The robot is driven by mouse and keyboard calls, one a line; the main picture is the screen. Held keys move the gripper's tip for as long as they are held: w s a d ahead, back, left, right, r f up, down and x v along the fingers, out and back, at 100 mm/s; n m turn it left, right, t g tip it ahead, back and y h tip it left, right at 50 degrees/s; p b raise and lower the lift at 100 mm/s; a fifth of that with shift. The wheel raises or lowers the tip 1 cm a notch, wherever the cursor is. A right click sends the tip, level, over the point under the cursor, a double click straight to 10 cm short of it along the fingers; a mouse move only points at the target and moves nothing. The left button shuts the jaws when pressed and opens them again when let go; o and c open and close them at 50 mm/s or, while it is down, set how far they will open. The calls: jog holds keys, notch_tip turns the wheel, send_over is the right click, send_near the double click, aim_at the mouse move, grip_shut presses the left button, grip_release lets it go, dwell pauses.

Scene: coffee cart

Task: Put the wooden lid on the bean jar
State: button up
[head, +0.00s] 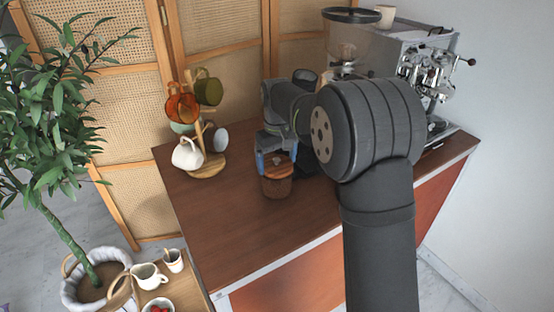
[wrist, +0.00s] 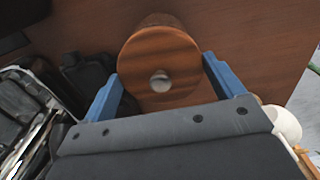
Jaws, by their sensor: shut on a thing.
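The round wooden lid (wrist: 160,55) with a small pale knob sits between my gripper's blue fingers (wrist: 163,72) in the wrist view. The fingers are shut on its sides. In the head view, my gripper (head: 277,161) points down over the bean jar (head: 277,187), a brown cylinder near the middle of the counter. The lid (head: 277,169) is at the jar's top, roughly in line with it. I cannot tell whether it rests on the rim or hangs just above. In the wrist view, part of the jar (wrist: 157,19) shows past the lid's far edge.
A mug tree (head: 207,165) with several mugs stands left of the jar. A grinder (head: 353,45) and an espresso machine (head: 425,75) stand at the back right. The wooden counter (head: 235,235) is clear in front and to the left of the jar.

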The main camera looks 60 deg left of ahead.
jog(key=shift+f, duration=0.1)
dwell(0.7)
jog(key=o, duration=0.8)
jog(key=shift+c, duration=0.2)
jog(key=shift+r, duration=3.5)
jog(key=shift+c, duration=0.4)
grip_shut()
jog(key=shift+f, duration=0.25)
